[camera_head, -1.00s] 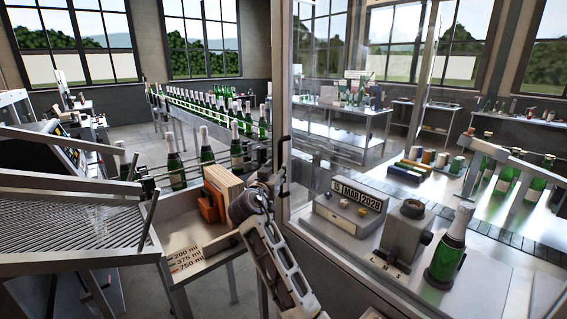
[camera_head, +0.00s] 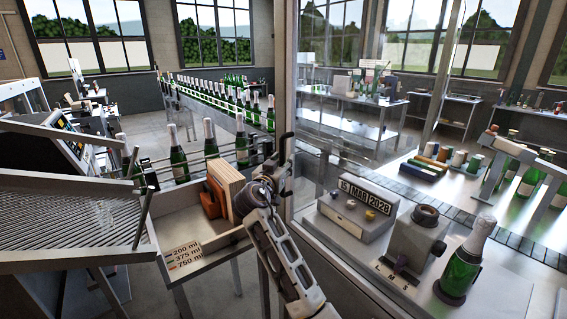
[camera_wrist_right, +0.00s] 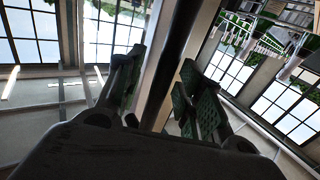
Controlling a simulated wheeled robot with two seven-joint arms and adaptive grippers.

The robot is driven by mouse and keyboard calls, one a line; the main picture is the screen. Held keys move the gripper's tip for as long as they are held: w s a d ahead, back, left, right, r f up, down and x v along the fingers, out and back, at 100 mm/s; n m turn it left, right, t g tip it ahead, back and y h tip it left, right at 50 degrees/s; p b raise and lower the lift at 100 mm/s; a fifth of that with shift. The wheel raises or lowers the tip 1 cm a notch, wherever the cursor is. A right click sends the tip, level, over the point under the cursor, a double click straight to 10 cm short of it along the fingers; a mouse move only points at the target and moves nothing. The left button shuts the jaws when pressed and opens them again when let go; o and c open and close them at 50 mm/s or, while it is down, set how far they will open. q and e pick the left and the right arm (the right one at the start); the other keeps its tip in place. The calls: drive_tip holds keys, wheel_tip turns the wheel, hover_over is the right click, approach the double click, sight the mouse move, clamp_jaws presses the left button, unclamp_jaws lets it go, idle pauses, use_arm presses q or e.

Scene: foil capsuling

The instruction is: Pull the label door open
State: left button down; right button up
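A tall clear panel with a pale metal upright (camera_head: 288,70) stands at the middle of the head view; it looks like the label door, though I cannot be sure. My right gripper (camera_head: 282,165) is beside the lower part of this upright, with its arm reaching up from below. In the right wrist view, the two dark green-padded fingers of the right gripper (camera_wrist_right: 160,100) are apart, and a dark bar (camera_wrist_right: 170,65) runs between them in the picture. I cannot tell whether either finger touches it. My left gripper is not in view.
A ribbed metal tray (camera_head: 60,215) stands at left. A wooden block (camera_head: 226,185) and orange part sit in a bin below the gripper. At right, a date box (camera_head: 350,215), a grey device (camera_head: 415,240) and a foil-topped bottle (camera_head: 462,265) stand on a counter behind glass.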

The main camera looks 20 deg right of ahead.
clamp_jaws()
idle(0.5)
